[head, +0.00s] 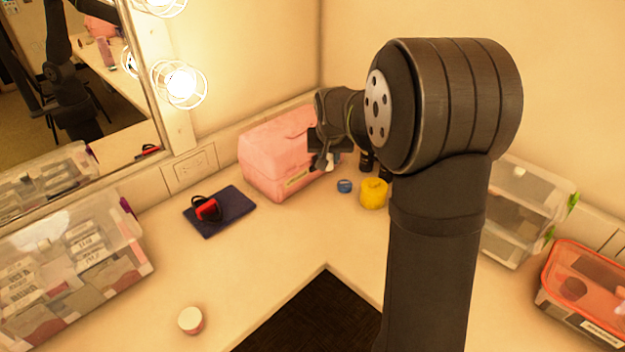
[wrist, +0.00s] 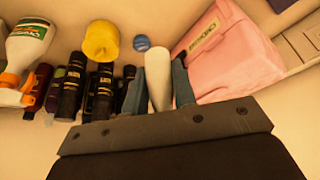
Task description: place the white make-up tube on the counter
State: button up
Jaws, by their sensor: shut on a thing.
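My gripper (wrist: 158,88) is shut on the white make-up tube (wrist: 158,75), which stands up between the two fingers in the wrist view. In the head view my gripper (head: 321,160) is at the front right of the pink case, with a small white part of the tube (head: 329,162) showing. My arm hides much of the area behind it. The cream counter (head: 250,265) runs below. I cannot tell whether the tube touches it.
The pink case (wrist: 222,50) is close beside the gripper. A blue lid (wrist: 142,43), a yellow roll (wrist: 101,41) and several dark bottles (wrist: 103,92) stand near it. A dark blue pad (head: 220,210) and a small round jar (head: 190,320) leave free counter between them.

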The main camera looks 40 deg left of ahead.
notch_tip(320, 180, down, 10)
jog(key=f, duration=0.1)
send_over(291, 212)
jog(key=s+d, duration=0.1)
notch_tip(291, 212, down, 7)
jog(key=shift+r, duration=0.1)
jog(key=shift+f, duration=1.9)
jog(key=shift+f, duration=0.2)
jog(key=o, duration=1)
jog(key=shift+c, duration=0.2)
jog(key=shift+r, duration=0.1)
